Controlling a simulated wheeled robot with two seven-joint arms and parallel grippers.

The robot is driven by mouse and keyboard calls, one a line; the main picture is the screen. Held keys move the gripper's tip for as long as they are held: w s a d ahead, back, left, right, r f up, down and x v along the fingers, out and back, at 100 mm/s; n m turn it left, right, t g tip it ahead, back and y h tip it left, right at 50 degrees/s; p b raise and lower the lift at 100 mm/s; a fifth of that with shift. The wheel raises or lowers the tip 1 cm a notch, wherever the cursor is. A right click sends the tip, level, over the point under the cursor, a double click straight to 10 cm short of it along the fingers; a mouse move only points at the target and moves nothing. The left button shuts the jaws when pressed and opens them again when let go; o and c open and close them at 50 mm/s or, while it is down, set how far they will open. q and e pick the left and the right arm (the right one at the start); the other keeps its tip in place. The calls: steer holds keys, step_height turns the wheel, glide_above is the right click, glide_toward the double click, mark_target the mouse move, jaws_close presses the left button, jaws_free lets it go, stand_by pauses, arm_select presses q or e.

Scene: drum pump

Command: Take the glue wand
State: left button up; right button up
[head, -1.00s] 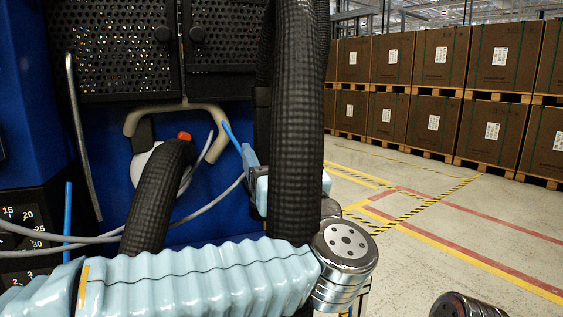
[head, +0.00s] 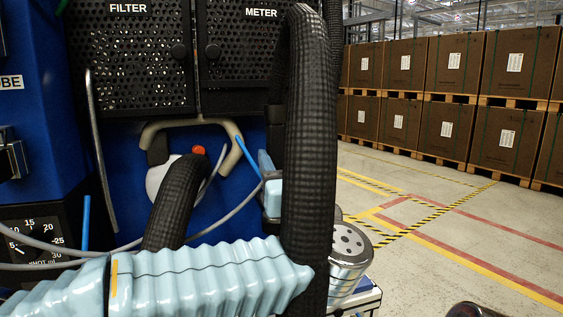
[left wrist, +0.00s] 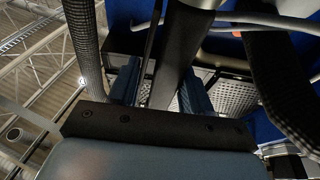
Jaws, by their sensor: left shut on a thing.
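My left gripper (left wrist: 160,92) shows in the left wrist view with its two blue fingers on either side of a dark bar (left wrist: 178,52), and it is shut on it. The bar seems to be the glue wand; its ends are not clear. In the head view my left gripper (head: 267,178) is in front of the blue panel, largely hidden behind a thick black hose (head: 309,140). My right gripper is not in view.
A beige bracket (head: 151,130) is on the blue machine panel (head: 112,180), below black perforated doors (head: 128,60). A second black hose (head: 175,205) curves at its left, near thin grey cables (head: 222,225). Stacked boxes (head: 455,65) stand beyond open floor at right.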

mark_target(282, 140)
arm_select(q)
steer(key=shift+r+p, duration=0.85)
steer(key=shift+r, duration=1.1)
